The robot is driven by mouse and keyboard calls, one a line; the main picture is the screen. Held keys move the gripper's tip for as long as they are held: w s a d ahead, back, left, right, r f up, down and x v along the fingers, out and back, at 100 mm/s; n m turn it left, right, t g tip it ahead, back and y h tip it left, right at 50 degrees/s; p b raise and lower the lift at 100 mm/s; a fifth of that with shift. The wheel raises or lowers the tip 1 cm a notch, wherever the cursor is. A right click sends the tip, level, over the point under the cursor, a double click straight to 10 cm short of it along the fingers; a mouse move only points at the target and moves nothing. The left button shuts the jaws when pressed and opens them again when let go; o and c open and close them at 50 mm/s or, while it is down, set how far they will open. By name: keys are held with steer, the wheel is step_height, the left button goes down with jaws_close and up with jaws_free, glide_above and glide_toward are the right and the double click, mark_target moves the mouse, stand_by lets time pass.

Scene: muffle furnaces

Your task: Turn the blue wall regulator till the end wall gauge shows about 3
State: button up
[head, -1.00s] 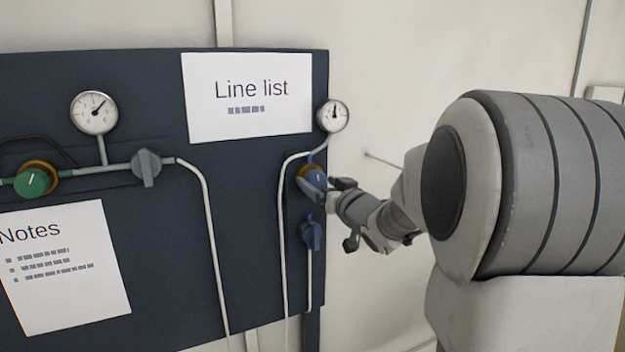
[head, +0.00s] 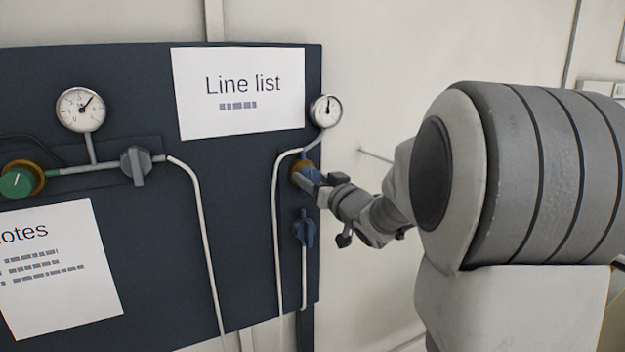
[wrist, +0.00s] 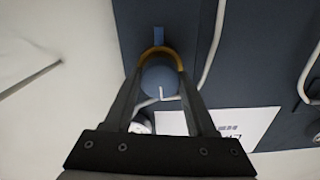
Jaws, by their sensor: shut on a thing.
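The blue regulator (head: 306,174) with its brass collar sits near the right edge of the dark panel. In the wrist view its round blue knob (wrist: 160,82) with a white mark lies between the two fingers. My gripper (head: 318,182) is shut on this knob; it also shows in the wrist view (wrist: 162,88). The end gauge (head: 326,111) is above the regulator, round with a white face. Its dark needle points roughly straight up; the numbers are too small to read. In the wrist view the gauge is mostly hidden behind a finger.
A blue valve handle (head: 305,229) sits just below the regulator. Left on the panel are a green regulator (head: 16,183), a grey valve (head: 136,165) and another gauge (head: 81,109). Pale pipes (head: 210,240) run down the panel. A thin rod (head: 376,156) sticks out from the wall beside my arm.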

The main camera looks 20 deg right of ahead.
steer(key=shift+c, duration=0.6)
steer(key=shift+f, duration=0.1)
steer(key=o, duration=1.4)
steer(key=shift+s+b, duration=0.15)
steer(key=shift+b, duration=0.15)
